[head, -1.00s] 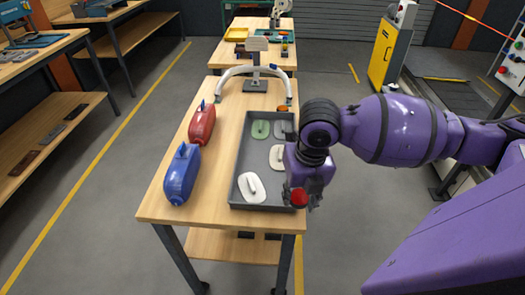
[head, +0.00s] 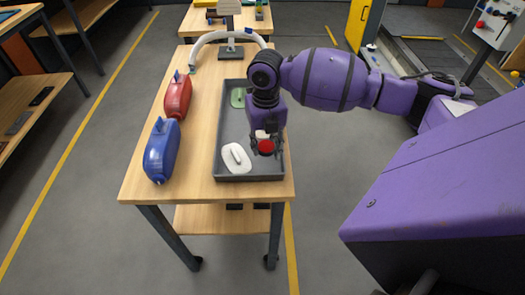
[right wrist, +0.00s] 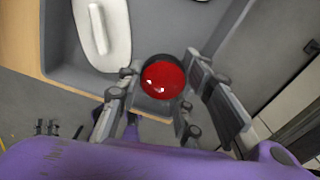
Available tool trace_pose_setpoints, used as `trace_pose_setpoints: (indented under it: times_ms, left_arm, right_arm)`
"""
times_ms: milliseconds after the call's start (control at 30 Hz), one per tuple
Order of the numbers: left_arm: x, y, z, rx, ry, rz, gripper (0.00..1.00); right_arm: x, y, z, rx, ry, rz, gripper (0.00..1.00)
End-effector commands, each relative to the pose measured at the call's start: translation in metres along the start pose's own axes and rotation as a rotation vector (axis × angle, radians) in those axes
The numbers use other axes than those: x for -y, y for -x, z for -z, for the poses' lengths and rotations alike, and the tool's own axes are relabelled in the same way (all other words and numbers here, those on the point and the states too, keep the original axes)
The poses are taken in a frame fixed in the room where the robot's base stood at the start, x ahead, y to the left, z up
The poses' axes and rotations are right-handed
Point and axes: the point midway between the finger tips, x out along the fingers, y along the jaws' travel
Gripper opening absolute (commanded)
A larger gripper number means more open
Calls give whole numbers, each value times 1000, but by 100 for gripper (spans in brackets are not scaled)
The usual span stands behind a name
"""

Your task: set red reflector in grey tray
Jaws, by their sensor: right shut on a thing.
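The red reflector (head: 266,146) is a small round red disc with a dark rim. It also shows in the right wrist view (right wrist: 163,78), between the fingers. My right gripper (head: 266,152) is shut on it, over the near right part of the grey tray (head: 250,173). Whether the reflector touches the tray floor I cannot tell. The grey tray lies on the wooden table and holds a white handled piece (head: 236,157) at near left and a green one (head: 238,97) farther back. My arm hides other tray contents. My left gripper is not in view.
A blue container (head: 161,152) and a red container (head: 178,97) stand left of the tray. A white arched pipe (head: 205,42) stands at the back of the table. Bare tray floor shows between the green and white pieces.

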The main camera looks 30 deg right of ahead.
Motion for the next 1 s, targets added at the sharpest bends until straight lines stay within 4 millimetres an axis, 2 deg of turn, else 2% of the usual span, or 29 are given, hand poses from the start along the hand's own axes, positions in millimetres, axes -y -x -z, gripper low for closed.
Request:
trace_pose_setpoints:
  times_ms: [167,400,733,767,800,1000]
  left_arm:
    - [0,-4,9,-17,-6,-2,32]
    - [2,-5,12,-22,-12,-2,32]
    - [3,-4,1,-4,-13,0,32]
    - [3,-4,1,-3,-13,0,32]
    - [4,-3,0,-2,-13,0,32]
    - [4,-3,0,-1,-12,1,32]
  right_arm:
    - [-3,-9,-8,1,-1,-2,0]
    - [-3,-39,-9,3,0,0,0]
    - [-2,-42,-9,3,0,0,0]
    - [-2,-42,-9,3,0,0,36]
    - [-2,-41,-9,3,0,0,42]
    - [-2,-41,-9,3,0,-1,42]
